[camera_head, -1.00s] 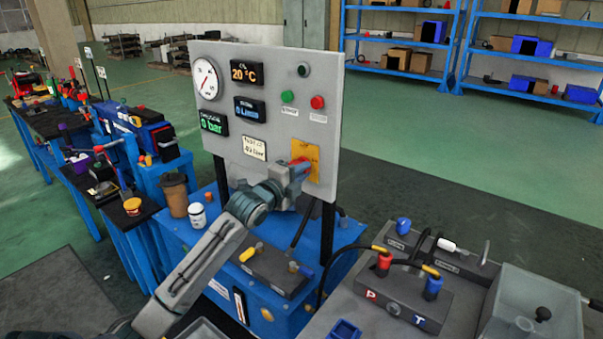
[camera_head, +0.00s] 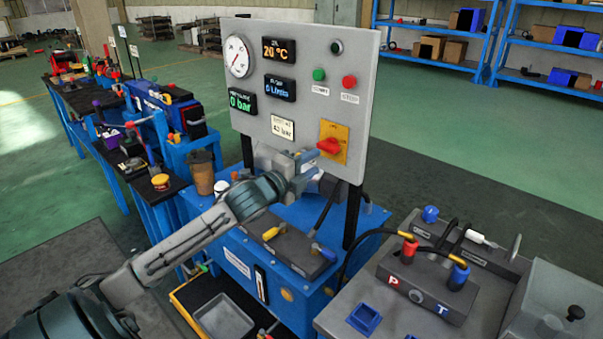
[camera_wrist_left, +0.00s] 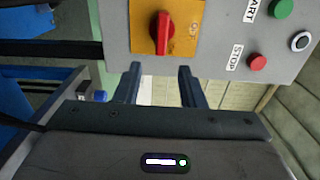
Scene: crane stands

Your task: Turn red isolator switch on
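The red isolator switch (camera_head: 329,147) sits on a yellow plate (camera_head: 340,133) at the lower right of the grey panel. Its handle lies roughly level across the plate. In the left wrist view, which is turned on its side, the red handle (camera_wrist_left: 163,33) stands upright on the yellow plate (camera_wrist_left: 188,36). My left gripper (camera_head: 308,162) is just below and left of the switch, apart from it. In the left wrist view its two fingers (camera_wrist_left: 160,84) are spread with nothing between them, and the switch lies beyond their tips. My right gripper is not in view.
The grey panel (camera_head: 285,151) carries a gauge (camera_head: 237,56), displays, a green START button (camera_head: 319,74) and a red STOP button (camera_head: 349,82). Below is a blue bench (camera_head: 300,310). A grey block with hoses (camera_head: 430,285) stands at the right.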

